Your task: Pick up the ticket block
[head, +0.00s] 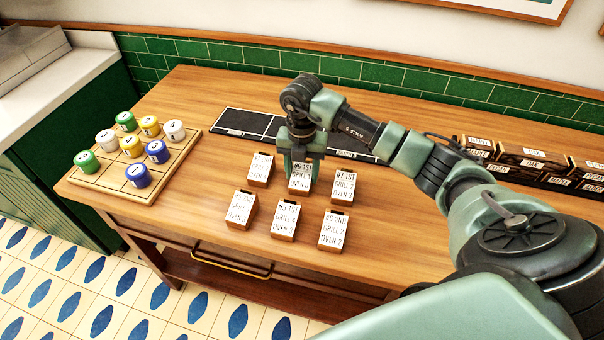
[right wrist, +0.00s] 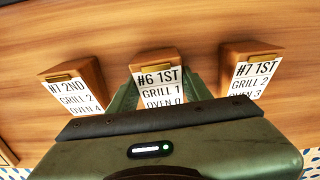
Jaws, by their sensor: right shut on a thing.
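Several wooden ticket blocks with white label faces stand in two rows on the wooden table. My right gripper (head: 302,150) reaches down over the middle block of the back row. It is shut on this ticket block (head: 300,183), whose label reads "#6 1ST, GRILL 1, OVEN 0" in the right wrist view (right wrist: 159,88). The green fingers are on either side of it, and it looks upright at about table level. On its right stands the "#7 1ST" block (head: 342,188), and on its left the "#7 2ND" block (right wrist: 75,88). My left gripper is out of view.
Three front-row blocks stand closer, the middle one (head: 285,220) among them. A wooden board (head: 90,185) with coloured cylinders is at left. A dark slotted strip (head: 240,124) lies behind the blocks. Labelled wooden bins (head: 530,160) stand at right. A green tiled wall (head: 380,72) is behind.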

